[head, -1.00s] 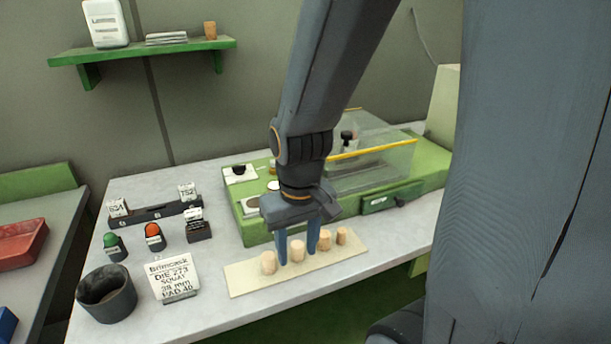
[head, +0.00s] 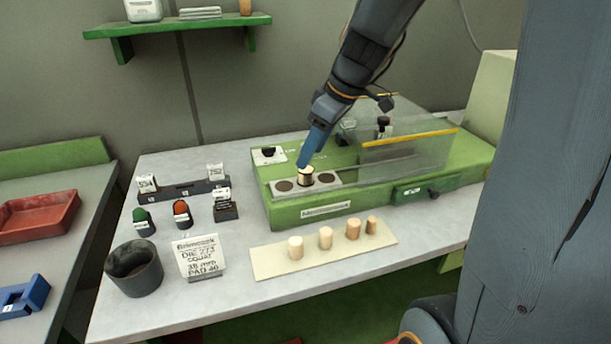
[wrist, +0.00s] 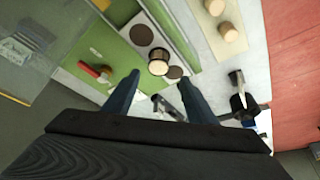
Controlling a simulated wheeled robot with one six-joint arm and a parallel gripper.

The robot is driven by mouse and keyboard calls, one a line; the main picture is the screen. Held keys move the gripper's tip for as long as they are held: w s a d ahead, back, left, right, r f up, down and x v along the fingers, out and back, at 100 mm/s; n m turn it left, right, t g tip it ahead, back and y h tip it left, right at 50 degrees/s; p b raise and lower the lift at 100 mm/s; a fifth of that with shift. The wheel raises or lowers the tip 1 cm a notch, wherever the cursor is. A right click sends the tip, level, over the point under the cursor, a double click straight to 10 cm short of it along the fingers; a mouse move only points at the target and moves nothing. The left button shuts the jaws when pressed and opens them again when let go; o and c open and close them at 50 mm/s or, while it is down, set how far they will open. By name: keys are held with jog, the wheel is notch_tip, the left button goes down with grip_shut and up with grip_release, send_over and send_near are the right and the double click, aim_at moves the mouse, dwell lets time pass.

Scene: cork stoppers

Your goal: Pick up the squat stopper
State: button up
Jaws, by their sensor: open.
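Several cork stoppers stand upright in a row on the cream strip (head: 270,266) in the head view. The leftmost stopper (head: 295,248) and the one beside it (head: 325,239) are pale; the third (head: 353,230) is browner and the last (head: 371,225) is slim. I cannot tell surely which is squat. A short cylinder (head: 305,178) with a pale top and dark side stands on the green machine's grey plate, between two dark discs. My gripper (head: 305,163) is over it, tilted, open and empty. The wrist view shows the cylinder (wrist: 158,62) beyond the parted fingers (wrist: 160,82).
The green machine (head: 375,207) has a clear guard (head: 410,145) at its right.

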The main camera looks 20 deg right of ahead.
aim_at(306, 175)
jog(key=shift+d+p+x, duration=0.15)
jog(key=shift+p+x, duration=0.3)
jog(key=shift+x, duration=1.2)
jog(key=shift+d+p+x, duration=0.15)
jog(key=shift+p+x, duration=0.3)
jog(key=shift+x, duration=1.25)
jog(key=shift+f, duration=0.1)
jog(key=c, duration=1.2)
